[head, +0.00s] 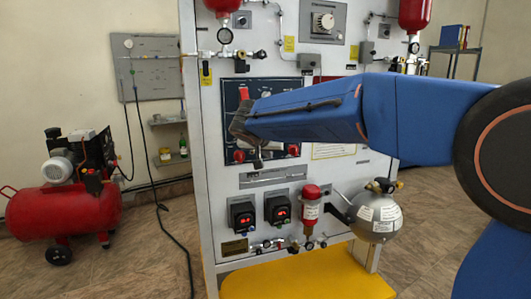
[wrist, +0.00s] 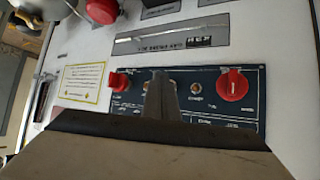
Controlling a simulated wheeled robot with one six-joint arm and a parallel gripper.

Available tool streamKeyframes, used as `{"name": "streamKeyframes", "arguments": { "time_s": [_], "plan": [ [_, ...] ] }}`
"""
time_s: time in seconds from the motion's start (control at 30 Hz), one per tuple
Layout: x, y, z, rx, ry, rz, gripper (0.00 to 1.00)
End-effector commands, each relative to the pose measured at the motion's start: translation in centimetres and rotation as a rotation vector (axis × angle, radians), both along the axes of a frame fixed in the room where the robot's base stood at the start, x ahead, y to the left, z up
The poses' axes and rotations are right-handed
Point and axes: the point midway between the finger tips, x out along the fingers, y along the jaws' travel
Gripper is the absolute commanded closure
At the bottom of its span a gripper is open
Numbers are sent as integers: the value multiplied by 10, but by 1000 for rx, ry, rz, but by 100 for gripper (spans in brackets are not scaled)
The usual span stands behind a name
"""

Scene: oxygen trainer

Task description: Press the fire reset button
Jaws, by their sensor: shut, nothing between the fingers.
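A dark blue control panel (head: 285,88) is set in the white upright board, behind my arm in the head view. In the wrist view the panel (wrist: 213,109) shows a large red knob (wrist: 232,85) at right and a smaller red knob (wrist: 118,82) at left. A small round button (wrist: 195,88) sits between them, and another (wrist: 146,87) is partly covered by my fingers. The labels are too blurred to tell which is fire reset. My gripper (wrist: 160,78) is shut and empty over the panel's lower row; it also shows in the head view (head: 257,160). Contact cannot be told.
Below the panel are two black gauges with red displays (head: 242,216), a red cylinder (head: 311,203) and a grey sphere (head: 375,215) that sticks out. A yellow platform (head: 305,285) lies at the board's foot. A red compressor (head: 65,205) stands at left.

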Motion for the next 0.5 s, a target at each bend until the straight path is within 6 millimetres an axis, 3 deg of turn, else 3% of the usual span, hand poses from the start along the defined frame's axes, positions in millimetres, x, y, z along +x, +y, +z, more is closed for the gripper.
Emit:
{"name": "streamKeyframes", "arguments": {
  "time_s": [0.5],
  "plan": [
    [8, 3, 0, 0, 0, 0, 100]
  ]
}}
